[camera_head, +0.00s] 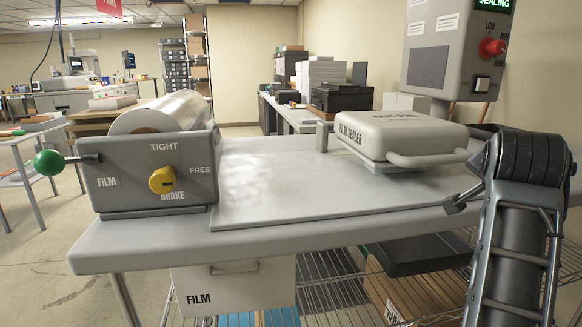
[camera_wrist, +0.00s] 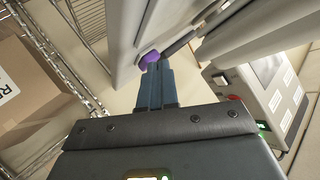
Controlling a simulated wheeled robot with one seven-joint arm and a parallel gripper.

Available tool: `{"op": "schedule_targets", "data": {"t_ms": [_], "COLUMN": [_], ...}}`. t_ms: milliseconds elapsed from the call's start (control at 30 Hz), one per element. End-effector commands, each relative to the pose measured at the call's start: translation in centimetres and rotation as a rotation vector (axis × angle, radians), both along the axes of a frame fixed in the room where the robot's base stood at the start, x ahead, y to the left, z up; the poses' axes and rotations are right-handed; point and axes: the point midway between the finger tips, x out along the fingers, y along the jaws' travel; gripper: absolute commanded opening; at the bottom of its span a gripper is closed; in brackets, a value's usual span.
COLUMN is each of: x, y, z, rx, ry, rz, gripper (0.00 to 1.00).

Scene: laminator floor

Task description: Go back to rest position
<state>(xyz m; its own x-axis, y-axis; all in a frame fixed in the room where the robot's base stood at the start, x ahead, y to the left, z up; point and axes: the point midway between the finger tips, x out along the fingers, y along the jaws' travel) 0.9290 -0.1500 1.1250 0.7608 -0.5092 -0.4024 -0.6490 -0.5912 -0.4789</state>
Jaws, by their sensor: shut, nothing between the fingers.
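My gripper (camera_wrist: 156,72) shows in the wrist view with its two dark blue fingers together and nothing between them. A small purple piece (camera_wrist: 148,60) shows at the fingertips, by the edge of a pale panel; I cannot tell whether they touch. In the head view my arm rises at the right, in front of the right end of the grey worktable (camera_head: 330,232). I cannot make out the fingers clearly there.
The film brake box (camera_head: 150,172) with a yellow knob and a film roll (camera_head: 160,112) stands at the table's left. A control box (camera_head: 455,50) with a red knob stands behind. A cardboard box (camera_wrist: 30,85) and wire shelf lie at the wrist view's left. Floor is open at left.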

Motion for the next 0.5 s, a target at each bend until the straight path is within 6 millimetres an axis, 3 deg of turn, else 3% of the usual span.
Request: {"op": "schedule_targets", "data": {"t_ms": [100,267,500], "x": [-1.5,-3.8,-8.7], "y": [-0.3,-0.1,1.0], "z": [-3.8,-8.0,-14.3], "rx": [-0.120,-0.258,-0.435], "ry": [0.023,0.042,0.070], "rz": [0.048,0.124,0.264], "gripper": [0.00,0.00,0.00]}}
